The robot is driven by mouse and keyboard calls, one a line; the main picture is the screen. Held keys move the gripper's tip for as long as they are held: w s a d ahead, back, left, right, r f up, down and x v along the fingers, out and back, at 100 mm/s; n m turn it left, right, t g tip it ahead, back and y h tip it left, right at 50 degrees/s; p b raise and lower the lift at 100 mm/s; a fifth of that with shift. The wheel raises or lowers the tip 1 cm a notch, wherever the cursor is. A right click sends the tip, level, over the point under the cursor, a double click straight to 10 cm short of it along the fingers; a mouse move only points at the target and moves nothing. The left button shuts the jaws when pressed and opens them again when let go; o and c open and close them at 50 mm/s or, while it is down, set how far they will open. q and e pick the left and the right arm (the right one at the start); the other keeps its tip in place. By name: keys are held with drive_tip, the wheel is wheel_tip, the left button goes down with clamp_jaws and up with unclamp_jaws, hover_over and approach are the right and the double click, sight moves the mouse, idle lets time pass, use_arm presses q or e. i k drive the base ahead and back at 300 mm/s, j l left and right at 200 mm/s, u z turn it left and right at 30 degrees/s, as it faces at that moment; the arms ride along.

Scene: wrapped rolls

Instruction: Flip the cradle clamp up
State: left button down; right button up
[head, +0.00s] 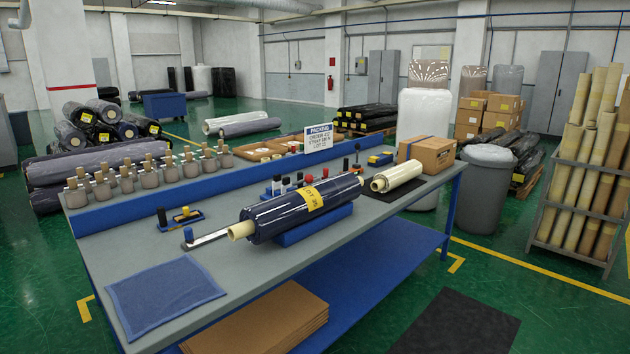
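A dark blue wrapped roll (285,213) with a yellow label (313,199) lies on a blue cradle (318,225) on the workbench. A pale core (240,231) sticks out of its near left end. Where the bar joins the cradle is hidden behind the core. Neither of my grippers is in view.
A blue cloth (165,293) lies at the bench's front left. A small blue stand (180,220) with black and yellow knobs is behind the bar. A cream roll (397,176) on a dark mat and a cardboard box (427,153) are at right.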

sight(308, 178)
drive_tip(key=i+l+u, duration=0.15)
drive_tip(key=i+l, duration=0.25)
drive_tip(key=i+l+u, duration=0.1)
drive_tip(key=i+l, duration=0.25)
drive_tip(key=l, duration=0.2)
drive_tip(key=i+l+u, duration=0.15)
drive_tip(key=i+l, duration=0.15)
drive_tip(key=l, duration=0.2)
drive_tip(key=i+l+u, duration=0.1)
drive_tip(key=i+l, duration=0.25)
drive_tip(key=l, duration=0.2)
drive_tip(key=i+l+u, duration=0.15)
drive_tip(key=l, duration=0.45)
drive_tip(key=i+l+u, duration=0.15)
drive_tip(key=i+l, duration=0.2)
drive_tip(key=l, duration=0.25)
drive_tip(key=i+l+u, duration=0.1)
drive_tip(key=i+l, duration=0.15)
drive_tip(key=l, duration=0.4)
drive_tip(key=i+l+u, duration=0.15)
drive_tip(key=l, duration=0.5)
